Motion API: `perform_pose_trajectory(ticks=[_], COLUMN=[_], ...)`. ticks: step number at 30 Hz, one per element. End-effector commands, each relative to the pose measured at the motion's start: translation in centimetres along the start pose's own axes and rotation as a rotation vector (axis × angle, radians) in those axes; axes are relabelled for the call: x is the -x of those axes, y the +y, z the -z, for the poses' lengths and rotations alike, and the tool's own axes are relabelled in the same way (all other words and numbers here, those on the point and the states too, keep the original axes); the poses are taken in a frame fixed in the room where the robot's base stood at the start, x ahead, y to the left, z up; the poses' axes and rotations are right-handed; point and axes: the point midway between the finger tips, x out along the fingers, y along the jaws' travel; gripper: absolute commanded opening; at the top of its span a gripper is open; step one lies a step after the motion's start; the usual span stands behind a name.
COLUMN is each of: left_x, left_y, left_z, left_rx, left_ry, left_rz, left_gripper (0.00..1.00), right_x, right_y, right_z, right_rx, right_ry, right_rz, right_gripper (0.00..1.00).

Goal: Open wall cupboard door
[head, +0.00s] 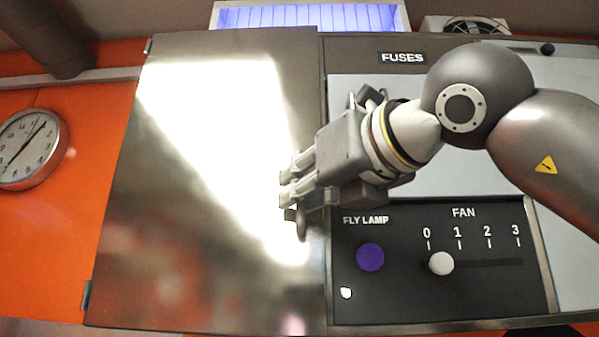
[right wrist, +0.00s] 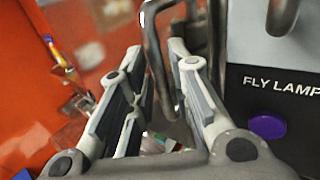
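The wall cupboard door (head: 190,200) is a shiny steel panel at the left of the head view, with hinges on its left edge. It looks shut. Its dark handle (head: 301,226) is near the right edge, partly hidden by my right gripper (head: 288,188). In the right wrist view, a dark bar of the handle (right wrist: 155,58) stands between the fingers of my right gripper (right wrist: 160,95). The fingers are apart, one on each side of the bar; I cannot tell if either touches it. My left gripper is not in view.
Right of the door is a panel with a purple fly lamp button (head: 370,257), a fan slider knob (head: 441,263) and a fuses label (head: 403,58). A wall clock (head: 30,147) hangs on the orange wall at left. A blue-lit lamp (head: 310,16) is above.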

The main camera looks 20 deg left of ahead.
Motion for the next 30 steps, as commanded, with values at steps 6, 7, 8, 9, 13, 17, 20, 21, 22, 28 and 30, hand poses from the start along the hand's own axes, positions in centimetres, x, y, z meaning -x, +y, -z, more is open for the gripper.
perform_pose_trajectory(ticks=[6, 7, 8, 9, 13, 17, 20, 21, 22, 28, 30], left_x=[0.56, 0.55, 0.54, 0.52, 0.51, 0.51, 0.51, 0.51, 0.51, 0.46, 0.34], left_y=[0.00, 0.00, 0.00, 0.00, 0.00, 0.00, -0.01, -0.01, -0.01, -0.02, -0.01], left_z=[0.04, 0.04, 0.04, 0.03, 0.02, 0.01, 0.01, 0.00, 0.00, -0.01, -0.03], left_rx=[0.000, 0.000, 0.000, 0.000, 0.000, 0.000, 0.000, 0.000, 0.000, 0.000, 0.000], left_ry=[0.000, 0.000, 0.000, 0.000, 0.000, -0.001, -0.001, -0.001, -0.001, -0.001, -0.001], left_rz=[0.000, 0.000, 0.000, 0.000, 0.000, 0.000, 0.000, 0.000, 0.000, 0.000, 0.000], left_gripper=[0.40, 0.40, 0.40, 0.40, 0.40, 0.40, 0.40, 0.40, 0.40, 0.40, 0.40], right_x=[-1.06, -1.08, -1.08, -1.08, -1.07, -1.05, -1.05, -1.04, -1.04, -1.00, -0.92], right_y=[-0.05, -0.04, -0.04, -0.04, -0.03, -0.03, -0.03, -0.03, -0.03, 0.01, 0.14], right_z=[-0.04, -0.01, 0.01, 0.03, 0.03, 0.03, 0.03, 0.02, 0.02, 0.03, 0.07], right_rx=[-0.001, -0.001, -0.001, 0.000, 0.000, 0.000, 0.000, 0.000, 0.000, 0.000, 0.001], right_ry=[-0.002, -0.002, -0.002, -0.002, -0.001, -0.001, -0.001, -0.001, -0.001, -0.001, -0.002], right_rz=[0.000, 0.000, 0.000, 0.000, 0.000, 0.000, 0.000, 0.000, 0.000, 0.001, 0.003], right_gripper=[0.19, 0.19, 0.19, 0.19, 0.17, 0.00, 0.00, 0.00, 0.00, 0.00, 0.00])
